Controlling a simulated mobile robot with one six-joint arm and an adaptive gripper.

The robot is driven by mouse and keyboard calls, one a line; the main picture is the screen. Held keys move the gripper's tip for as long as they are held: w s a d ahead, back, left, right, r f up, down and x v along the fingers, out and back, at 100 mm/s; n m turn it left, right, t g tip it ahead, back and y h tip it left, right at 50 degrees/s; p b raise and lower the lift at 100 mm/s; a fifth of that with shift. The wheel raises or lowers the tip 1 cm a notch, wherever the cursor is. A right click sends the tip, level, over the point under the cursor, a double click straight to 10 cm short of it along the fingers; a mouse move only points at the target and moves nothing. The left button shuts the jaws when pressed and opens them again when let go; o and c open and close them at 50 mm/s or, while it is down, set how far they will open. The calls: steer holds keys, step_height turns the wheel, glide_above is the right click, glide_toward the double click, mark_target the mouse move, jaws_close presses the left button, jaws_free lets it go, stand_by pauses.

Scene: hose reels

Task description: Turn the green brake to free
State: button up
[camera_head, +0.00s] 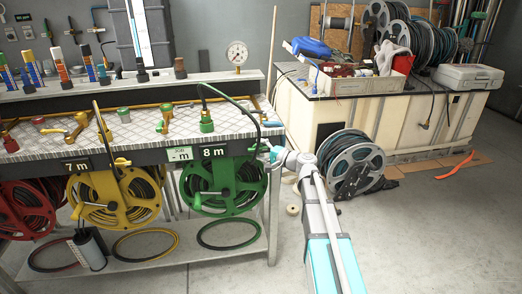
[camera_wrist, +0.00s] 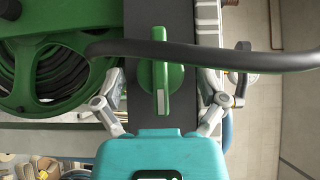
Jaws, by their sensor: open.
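The green brake (camera_wrist: 161,75) is a round knob with a raised, pale-edged bar, on a dark rail in the wrist view. The bar runs up and down in that picture. My gripper (camera_wrist: 163,96) is open, with one finger on each side of the brake and visible gaps between. In the head view my gripper (camera_head: 270,154) is at the right end of the bench's front rail, and I cannot make out the brake there. The green reel (camera_head: 224,186) hangs under the rail, left of my gripper, beside an "8 m" label (camera_head: 213,152).
A black hose (camera_wrist: 215,53) crosses the wrist view over the brake's upper part. Yellow (camera_head: 115,198) and red (camera_head: 27,208) reels hang further left. A loose grey reel (camera_head: 351,160) stands on the floor at right. The floor at front right is clear.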

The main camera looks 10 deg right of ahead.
steer(key=c, duration=1)
steer(key=shift+d, duration=0.15)
steer(key=shift+c, duration=0.6)
